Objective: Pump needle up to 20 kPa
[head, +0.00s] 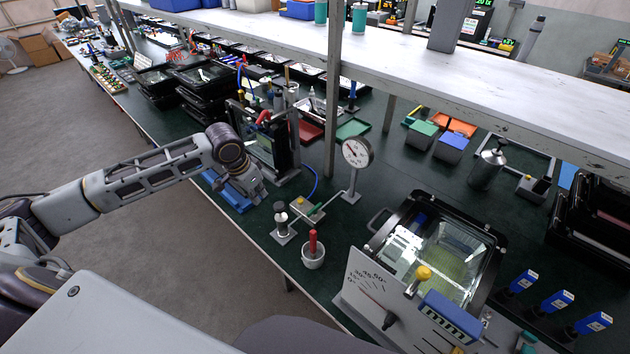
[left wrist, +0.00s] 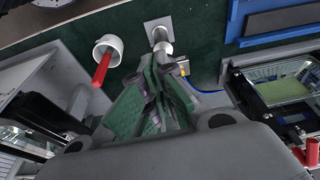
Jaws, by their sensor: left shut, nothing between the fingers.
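A round white gauge (head: 357,152) stands on a post beside the bench's shelf upright. Its needle is too small to read exactly. A small hand pump (head: 281,218) with a dark top and silver body stands upright on a square plate near the bench's front edge; it also shows in the left wrist view (left wrist: 160,38). My left gripper (head: 254,194) is shut and empty, left of and behind the pump. Its green-padded fingers (left wrist: 158,98) point towards the pump, apart from it.
A white cup with a red-handled tool (head: 313,256) stands in front of the pump. A blue tray (head: 228,193) lies beneath my left gripper. A framed glass-fronted housing (head: 440,250) and an angle-scale board (head: 370,295) fill the front right. A shelf upright (head: 333,100) stands behind.

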